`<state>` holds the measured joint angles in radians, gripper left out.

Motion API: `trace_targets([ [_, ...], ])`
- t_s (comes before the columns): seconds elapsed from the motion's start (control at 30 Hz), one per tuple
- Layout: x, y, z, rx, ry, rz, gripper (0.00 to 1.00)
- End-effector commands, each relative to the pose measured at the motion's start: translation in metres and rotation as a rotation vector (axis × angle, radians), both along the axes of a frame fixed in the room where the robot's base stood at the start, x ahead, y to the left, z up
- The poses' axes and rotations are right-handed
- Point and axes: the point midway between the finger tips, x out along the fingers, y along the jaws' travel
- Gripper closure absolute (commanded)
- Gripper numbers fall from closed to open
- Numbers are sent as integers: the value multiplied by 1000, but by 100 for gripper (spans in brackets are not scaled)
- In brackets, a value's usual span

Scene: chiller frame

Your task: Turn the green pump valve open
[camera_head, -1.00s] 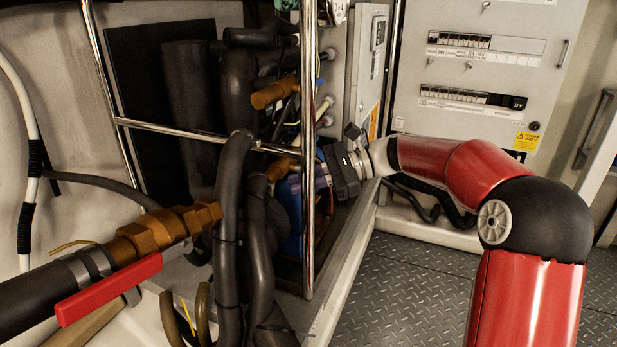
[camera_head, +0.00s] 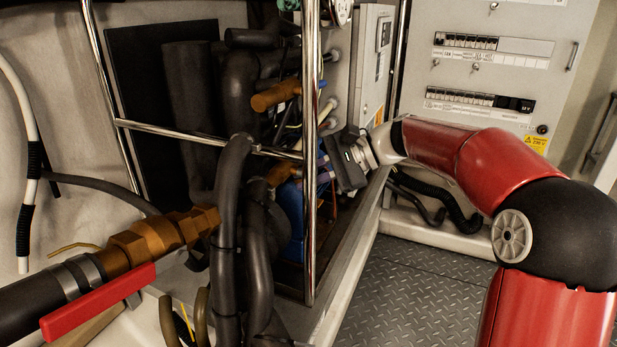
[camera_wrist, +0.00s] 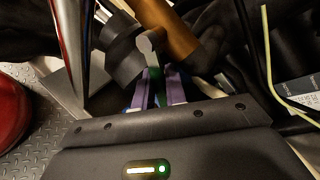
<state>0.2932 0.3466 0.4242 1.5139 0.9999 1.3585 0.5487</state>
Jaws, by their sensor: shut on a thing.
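My gripper (camera_head: 325,175) reaches in from the right behind a chrome upright of the frame. In the wrist view its two purple fingers (camera_wrist: 157,98) are closed around a narrow dark green part, which appears to be the green pump valve's handle (camera_wrist: 158,76). A grey rounded metal piece (camera_wrist: 149,43) sits just beyond the fingertips. In the head view the handle is hidden by the chrome bar, the hoses and my gripper; only the purple and blue fingers show beside the blue pump body (camera_head: 291,210).
A chrome upright (camera_head: 311,150) stands close to my gripper; it looms beside the fingers in the wrist view. Black hoses (camera_head: 232,190) and a brass pipe (camera_wrist: 167,28) crowd the space. A red lever (camera_head: 98,303) is at lower left. Checker-plate floor (camera_head: 410,290) is clear.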

Motion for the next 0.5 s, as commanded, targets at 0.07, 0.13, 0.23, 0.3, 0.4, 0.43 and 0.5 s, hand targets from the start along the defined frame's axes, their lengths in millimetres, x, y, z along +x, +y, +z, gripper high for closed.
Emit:
trace_targets([
  [0.07, 0, -1, 0, -1, 1, -1, 100],
  [0.13, 0, -1, 0, -1, 1, -1, 100],
  [0.23, 0, 0, 0, -1, 1, -1, 100],
  [0.3, 0, 0, 0, -1, 1, -1, 79],
  [0.4, 0, 0, 0, 0, 2, -1, 68],
  [0.43, 0, 0, 0, 1, 1, -1, 68],
  [0.5, 0, 0, 0, 1, 0, -2, 68],
])
